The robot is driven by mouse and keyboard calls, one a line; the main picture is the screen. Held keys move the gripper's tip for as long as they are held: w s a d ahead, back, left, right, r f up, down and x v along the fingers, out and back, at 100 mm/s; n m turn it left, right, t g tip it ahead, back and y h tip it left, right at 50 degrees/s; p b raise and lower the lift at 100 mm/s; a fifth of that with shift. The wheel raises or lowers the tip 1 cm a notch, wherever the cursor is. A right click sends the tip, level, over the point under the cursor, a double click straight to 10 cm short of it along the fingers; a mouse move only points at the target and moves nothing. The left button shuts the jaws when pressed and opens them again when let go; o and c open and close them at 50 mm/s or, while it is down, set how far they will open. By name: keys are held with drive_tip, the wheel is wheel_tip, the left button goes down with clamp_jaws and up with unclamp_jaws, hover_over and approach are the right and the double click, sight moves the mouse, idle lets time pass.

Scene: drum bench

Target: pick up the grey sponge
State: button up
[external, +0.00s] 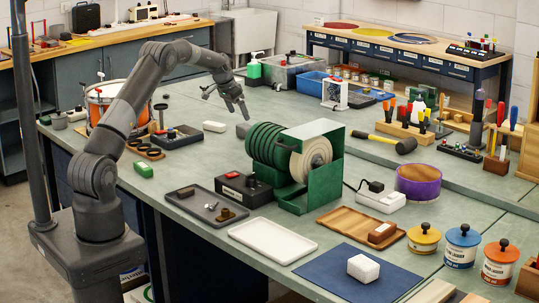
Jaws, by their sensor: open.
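A small grey block (243,130), which looks like the grey sponge, lies on the bench just left of the green drum machine. It is small in the view. My gripper (237,112) is open and points down just above and slightly left of this block. It appears empty, and I cannot tell whether the fingers straddle the block.
The green drum machine (322,172) stands close in front and to the right. A whitish block (214,127) lies just left of the grey block.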

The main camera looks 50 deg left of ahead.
sight(245, 126)
drive_tip(key=x, duration=0.8)
drive_tip(key=shift+d+r, duration=0.1)
drive_tip(key=shift+c, duration=0.3)
drive_tip(key=c, duration=1)
drive_tip(key=shift+r, duration=0.15)
